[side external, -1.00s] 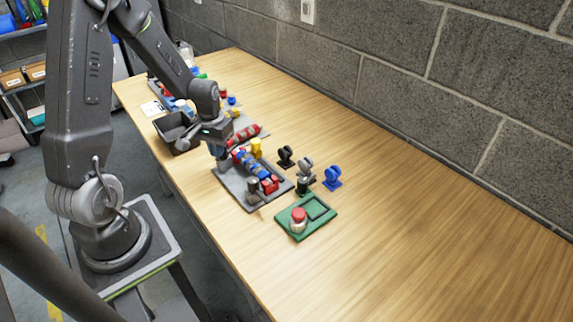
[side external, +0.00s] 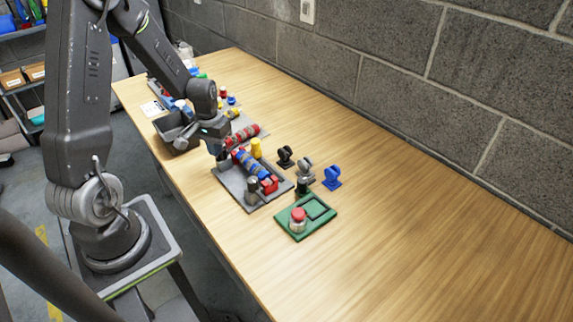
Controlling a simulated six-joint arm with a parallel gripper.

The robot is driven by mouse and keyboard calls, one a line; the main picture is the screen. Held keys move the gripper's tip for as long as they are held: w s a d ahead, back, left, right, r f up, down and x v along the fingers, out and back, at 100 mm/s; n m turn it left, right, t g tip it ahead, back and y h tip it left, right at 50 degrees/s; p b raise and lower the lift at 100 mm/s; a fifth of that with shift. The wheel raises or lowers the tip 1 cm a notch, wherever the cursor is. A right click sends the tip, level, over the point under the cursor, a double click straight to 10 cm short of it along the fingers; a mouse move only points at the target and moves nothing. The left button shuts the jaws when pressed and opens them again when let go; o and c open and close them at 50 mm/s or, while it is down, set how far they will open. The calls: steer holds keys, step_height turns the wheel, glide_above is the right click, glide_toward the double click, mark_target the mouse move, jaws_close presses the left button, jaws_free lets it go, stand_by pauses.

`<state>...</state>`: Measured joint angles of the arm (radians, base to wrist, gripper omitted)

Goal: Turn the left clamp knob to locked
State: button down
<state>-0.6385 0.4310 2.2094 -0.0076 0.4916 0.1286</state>
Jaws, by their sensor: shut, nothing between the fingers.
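A grey fixture plate (side external: 234,186) lies on the table and bears a blue and red banded cylinder (side external: 250,165). A red clamp part (side external: 269,185) sits at the near end of the cylinder, with a grey upright knob-like post (side external: 252,191) beside it. My gripper (side external: 222,160) is shut and empty, pointing down at the far left end of the plate. The arm and fingers hide what lies there, so I cannot make out the left clamp knob or whether the fingers touch it.
A green base with a red button (side external: 298,214) stands nearer. Black (side external: 285,157), grey (side external: 305,167) and blue (side external: 332,177) stands are to the right. A yellow piece (side external: 256,147), a second red cylinder (side external: 242,134) and a dark bin (side external: 172,131) are close. The right table is clear.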

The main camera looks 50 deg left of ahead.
steer(key=shift+s+a+f, duration=0.15)
steer(key=shift+s+f, duration=0.3)
steer(key=shift+f, duration=0.1)
steer(key=shift+s, duration=0.25)
step_height(320, 180, up, 6)
steer(key=shift+w, duration=0.2)
steer(key=shift+r, duration=0.15)
